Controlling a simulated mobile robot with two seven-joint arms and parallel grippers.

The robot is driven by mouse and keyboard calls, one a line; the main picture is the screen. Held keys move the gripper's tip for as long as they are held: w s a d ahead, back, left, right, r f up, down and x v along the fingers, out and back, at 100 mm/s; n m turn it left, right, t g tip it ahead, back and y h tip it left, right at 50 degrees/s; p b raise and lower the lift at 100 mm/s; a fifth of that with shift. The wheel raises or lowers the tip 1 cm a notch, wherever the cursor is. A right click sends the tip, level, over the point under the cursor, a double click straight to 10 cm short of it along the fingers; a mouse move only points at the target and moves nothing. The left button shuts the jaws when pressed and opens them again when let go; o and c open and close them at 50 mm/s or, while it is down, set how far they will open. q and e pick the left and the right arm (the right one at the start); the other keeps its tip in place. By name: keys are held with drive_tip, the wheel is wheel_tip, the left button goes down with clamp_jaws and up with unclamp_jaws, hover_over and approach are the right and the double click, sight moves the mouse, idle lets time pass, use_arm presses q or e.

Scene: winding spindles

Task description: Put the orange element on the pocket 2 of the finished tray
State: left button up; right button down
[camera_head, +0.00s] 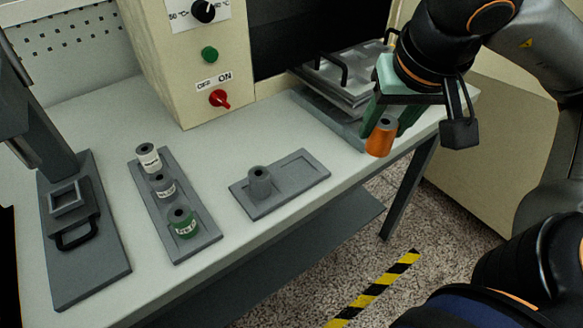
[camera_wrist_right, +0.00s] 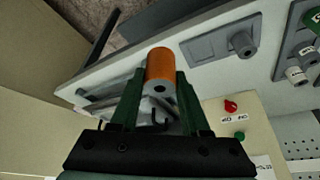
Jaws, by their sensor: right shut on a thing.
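The orange element (camera_head: 380,138) is a short cylinder held between the green fingers of my right gripper (camera_head: 388,121), slightly tilted, near the right end of the table. In the right wrist view the orange element (camera_wrist_right: 160,65) sits between the fingertips with its grey holed end showing. A small grey tray (camera_head: 301,184) lies near the front edge of the table. A grey element (camera_head: 260,182) stands upright at its left end, and its right pocket is empty. No label shows which tray is the finished one. My left gripper is not in view.
A long grey tray (camera_head: 207,243) holds two grey elements with white labels and a green element (camera_head: 182,221). A machine with a red switch (camera_head: 219,98) stands behind. Stacked metal plates (camera_head: 342,75) lie behind my right gripper. A grey fixture (camera_head: 92,272) is at left.

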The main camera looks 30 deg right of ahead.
drive_tip(key=w+a+f, duration=0.1)
drive_tip(key=w+f, duration=0.1)
drive_tip(key=w, duration=0.1)
drive_tip(key=w+a+f+b, duration=0.1)
drive_tip(key=w+a+f, duration=0.1)
drive_tip(key=w+f, duration=0.1)
drive_tip(key=w+a+f, duration=0.2)
drive_tip(key=w+f, duration=0.1)
drive_tip(key=w, duration=0.2)
drive_tip(key=shift+w+f, duration=0.2)
drive_tip(key=shift+w+a+f, duration=0.15)
drive_tip(key=shift+w+f, duration=0.25)
drive_tip(key=shift+f, duration=0.15)
wheel_tip(320, 180, down, 3)
drive_tip(key=shift+w+f, duration=0.15)
drive_tip(key=shift+f, duration=0.05)
use_arm(q)
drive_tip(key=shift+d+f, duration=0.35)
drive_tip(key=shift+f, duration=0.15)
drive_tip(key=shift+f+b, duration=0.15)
drive_tip(key=shift+b, duration=0.15)
